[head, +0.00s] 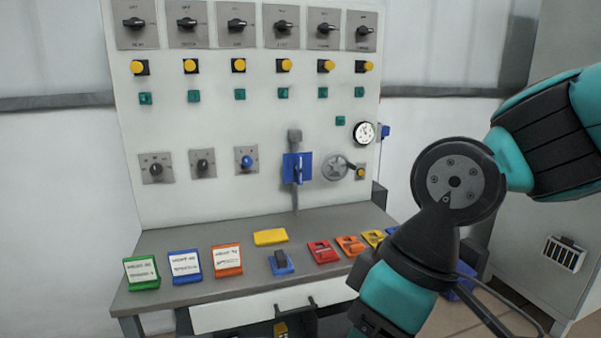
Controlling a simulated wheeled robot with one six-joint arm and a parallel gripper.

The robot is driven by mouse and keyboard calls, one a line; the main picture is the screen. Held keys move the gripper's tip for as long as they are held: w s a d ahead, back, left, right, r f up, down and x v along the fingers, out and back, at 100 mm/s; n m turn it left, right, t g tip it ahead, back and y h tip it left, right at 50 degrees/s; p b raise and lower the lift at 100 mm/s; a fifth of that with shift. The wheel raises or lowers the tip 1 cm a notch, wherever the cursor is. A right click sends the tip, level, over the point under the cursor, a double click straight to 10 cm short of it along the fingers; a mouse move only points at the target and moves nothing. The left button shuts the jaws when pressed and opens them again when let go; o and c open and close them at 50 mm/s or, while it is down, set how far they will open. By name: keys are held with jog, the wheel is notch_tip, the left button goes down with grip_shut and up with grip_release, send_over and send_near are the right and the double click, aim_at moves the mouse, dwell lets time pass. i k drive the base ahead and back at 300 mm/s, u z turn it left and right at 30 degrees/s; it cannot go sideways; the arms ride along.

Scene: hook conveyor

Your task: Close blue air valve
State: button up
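The blue air valve (297,168) is on the lower middle of the white panel, mounted on a grey vertical pipe. Its blue handle appears to stand upright, in line with the pipe; fine detail is too small to tell. My arm is at the right of the head view, in front of the panel and the table's right end. My gripper is not in view.
A grey table (200,240) under the panel bears colored blocks and tags, among them a blue switch block (281,263) in front of the valve. A gauge (364,133) and a grey handwheel (335,168) are right of the valve. Space before the valve looks clear.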

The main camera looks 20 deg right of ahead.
aim_at(299, 167)
jog(key=z, duration=0.45)
jog(key=i, duration=1.35)
jog(key=u, duration=0.45)
